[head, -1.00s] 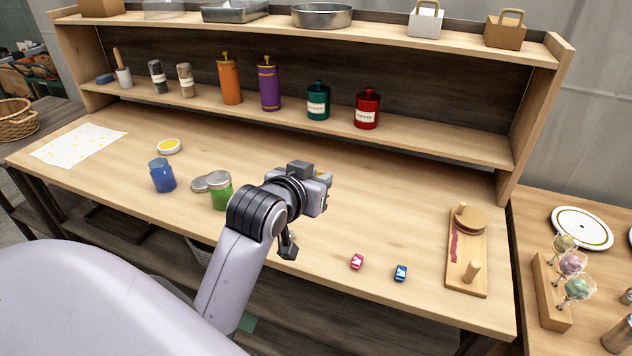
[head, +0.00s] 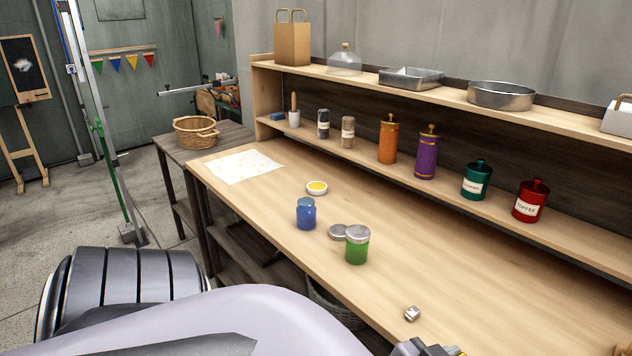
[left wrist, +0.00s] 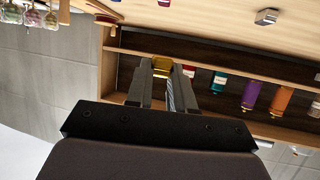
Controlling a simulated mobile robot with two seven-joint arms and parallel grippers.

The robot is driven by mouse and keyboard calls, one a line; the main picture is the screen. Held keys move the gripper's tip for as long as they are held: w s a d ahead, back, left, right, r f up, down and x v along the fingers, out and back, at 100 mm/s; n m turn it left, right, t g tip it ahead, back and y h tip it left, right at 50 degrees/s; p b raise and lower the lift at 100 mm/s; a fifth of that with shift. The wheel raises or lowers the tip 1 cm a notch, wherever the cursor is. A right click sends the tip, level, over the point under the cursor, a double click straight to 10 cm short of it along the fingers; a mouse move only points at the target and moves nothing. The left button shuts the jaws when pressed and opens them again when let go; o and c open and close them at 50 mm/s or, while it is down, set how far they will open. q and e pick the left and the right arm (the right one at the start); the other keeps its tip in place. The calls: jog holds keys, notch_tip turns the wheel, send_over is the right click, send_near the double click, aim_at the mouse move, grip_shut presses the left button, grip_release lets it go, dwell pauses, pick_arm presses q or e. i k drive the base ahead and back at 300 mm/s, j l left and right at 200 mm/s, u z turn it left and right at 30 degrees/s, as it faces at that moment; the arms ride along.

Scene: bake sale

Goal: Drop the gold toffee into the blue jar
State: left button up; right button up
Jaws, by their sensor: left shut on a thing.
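The blue jar (head: 306,214) stands upright on the wooden counter in the head view, with no lid visible on it. My left gripper (left wrist: 162,77) is shut on the gold toffee (left wrist: 162,66), which sits between its fingertips in the left wrist view. In the head view only a small part of the gripper (head: 430,348) shows at the bottom edge, to the right of the blue jar and apart from it. My right gripper is in neither view.
A yellow-filled dish (head: 317,188) is behind. A silver sweet (head: 412,313) lies nearer. Canisters line the shelf (head: 440,193).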

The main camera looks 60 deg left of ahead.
aim_at(303, 199)
jog(key=k+j, duration=0.1)
jog(key=j, duration=0.3)
jog(key=k+j+z, duration=0.15)
jog(key=j, duration=0.65)
jog(key=k+j+z, duration=0.15)
jog(key=j, duration=0.25)
jog(key=k+j, duration=0.15)
jog(key=j, duration=0.25)
jog(key=k+j+z, duration=0.15)
jog(key=j, duration=0.2)
jog(key=k+j, duration=0.15)
jog(key=j, duration=0.25)
jog(key=k+j+z, duration=0.15)
jog(key=j, duration=0.2)
